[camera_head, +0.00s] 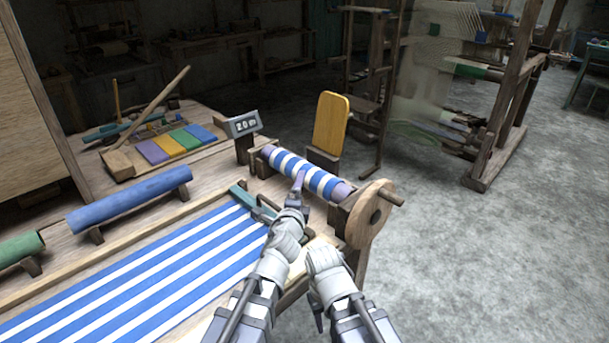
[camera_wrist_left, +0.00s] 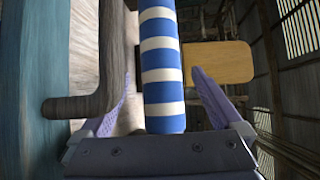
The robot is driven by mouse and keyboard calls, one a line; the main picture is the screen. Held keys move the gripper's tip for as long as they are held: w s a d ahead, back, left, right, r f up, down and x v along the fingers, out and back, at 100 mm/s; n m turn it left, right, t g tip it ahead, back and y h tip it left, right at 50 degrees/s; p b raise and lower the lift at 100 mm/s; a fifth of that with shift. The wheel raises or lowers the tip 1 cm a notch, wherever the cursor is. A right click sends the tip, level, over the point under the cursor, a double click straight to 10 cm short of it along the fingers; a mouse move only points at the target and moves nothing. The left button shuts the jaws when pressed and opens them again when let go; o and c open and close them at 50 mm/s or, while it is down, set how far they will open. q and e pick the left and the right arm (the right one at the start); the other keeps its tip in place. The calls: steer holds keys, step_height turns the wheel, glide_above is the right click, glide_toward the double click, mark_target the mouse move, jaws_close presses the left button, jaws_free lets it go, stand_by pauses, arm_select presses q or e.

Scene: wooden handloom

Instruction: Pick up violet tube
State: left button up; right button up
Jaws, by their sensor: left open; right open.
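The violet tube (camera_head: 342,191) lies across its stand with blue-and-white striped cloth wound around it, so only its violet ends show in the head view. The striped roll (camera_wrist_left: 162,75) runs between the two violet fingers of my left gripper (camera_wrist_left: 165,108) in the left wrist view. Those fingers are open, one on each side, with gaps visible. In the head view my left gripper (camera_head: 297,187) is at the near side of the roll. My right gripper (camera_head: 322,250) is open, lower and to the right, apart from the roll; its fingertips are hard to make out.
A round wooden disc (camera_head: 370,214) stands at the roll's right end. A small display (camera_head: 243,124) and an upright yellow board (camera_head: 331,122) stand behind. A teal bar (camera_head: 252,203) lies beside my left gripper. Striped cloth (camera_head: 150,280) covers the loom; a blue roll (camera_head: 130,199) lies left.

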mark_target(304, 169)
arm_select(q)
steer(key=w, duration=0.6)
steer(key=w+d+f, duration=0.1)
steer(key=w, duration=0.1)
steer(key=shift+w+d+b, duration=0.1)
steer(key=shift+w+b, duration=0.3)
steer(key=shift+s, duration=0.1)
steer(key=shift+c, duration=0.2)
jaws_close()
steer(key=shift+r, duration=0.2)
step_height(304, 169, up, 10)
steer(key=p, duration=1)
steer(key=shift+f, duration=0.1)
